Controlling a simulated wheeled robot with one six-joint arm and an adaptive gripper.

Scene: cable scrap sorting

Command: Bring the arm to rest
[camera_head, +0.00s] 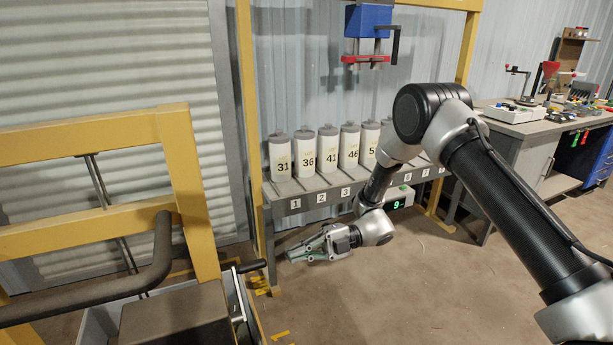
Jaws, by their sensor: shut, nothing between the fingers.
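My gripper (305,250) is at the end of my arm, which reaches in from the right side and bends down near the middle. The gripper points left, in front of the grey shelf (308,203). Its fingers are together and hold nothing. It appears clear of the shelf and above the floor, though the exact gap is hard to tell.
White canisters (305,157) numbered 31, 36, 41 and onward stand on the shelf; my arm hides some. A green-lit display (396,204) sits below. A yellow frame (181,180) and grey bin (97,326) are at left. A workbench (526,127) stands right. Lower-middle floor is clear.

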